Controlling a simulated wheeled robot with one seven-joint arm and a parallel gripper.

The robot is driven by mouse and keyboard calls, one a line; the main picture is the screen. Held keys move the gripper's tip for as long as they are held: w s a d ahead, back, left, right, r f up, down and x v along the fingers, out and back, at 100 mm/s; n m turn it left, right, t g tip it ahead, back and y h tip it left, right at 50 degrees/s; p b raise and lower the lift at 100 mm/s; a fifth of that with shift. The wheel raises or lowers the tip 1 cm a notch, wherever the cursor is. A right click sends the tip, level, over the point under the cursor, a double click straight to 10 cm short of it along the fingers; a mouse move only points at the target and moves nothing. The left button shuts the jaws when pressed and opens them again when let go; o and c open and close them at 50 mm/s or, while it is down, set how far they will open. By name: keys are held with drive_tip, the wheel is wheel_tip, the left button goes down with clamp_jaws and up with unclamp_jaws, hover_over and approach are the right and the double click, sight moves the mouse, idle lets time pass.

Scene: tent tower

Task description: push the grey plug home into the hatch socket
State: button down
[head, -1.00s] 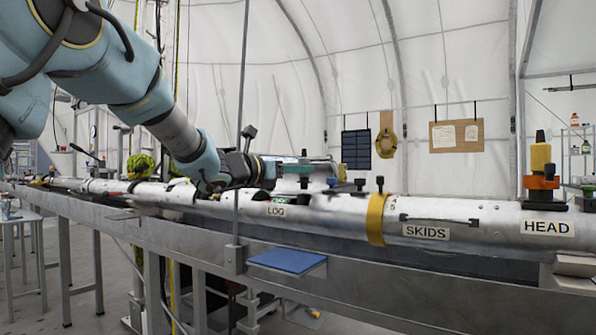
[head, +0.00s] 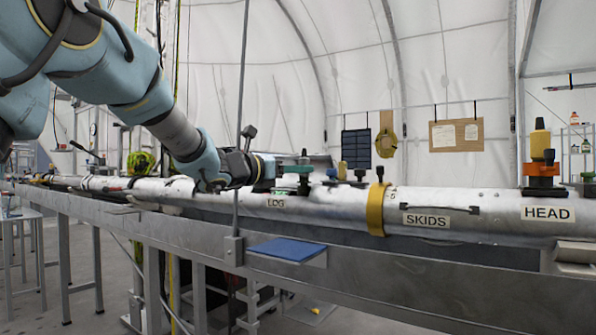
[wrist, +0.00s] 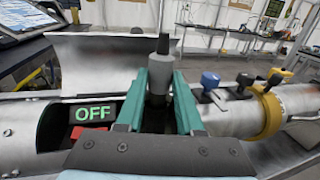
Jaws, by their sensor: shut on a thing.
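My gripper (wrist: 160,82) has two teal fingers shut on the grey plug (wrist: 163,68), which stands upright between the fingertips in the wrist view. The open hatch (wrist: 55,125) is a dark cut-out in the tube, with a green OFF display (wrist: 93,113) and a red part (wrist: 88,132) inside. The socket and the plug's lower end are hidden by my fingers, so I cannot tell how deep the plug sits.
The raised curved hatch lid (wrist: 100,62) stands behind the opening. A blue knob (wrist: 210,80) and a yellow clamp band (wrist: 268,112) are to the right on the tube. A blue pad (head: 288,249) on a shelf juts out in front.

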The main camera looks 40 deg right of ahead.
drive_tip(key=shift+f+b, duration=0.4)
drive_tip(key=shift+c, duration=2.3)
unclamp_jaws()
drive_tip(key=a, duration=1)
drive_tip(key=shift+a+b, duration=0.35)
drive_tip(key=shift+a, duration=0.05)
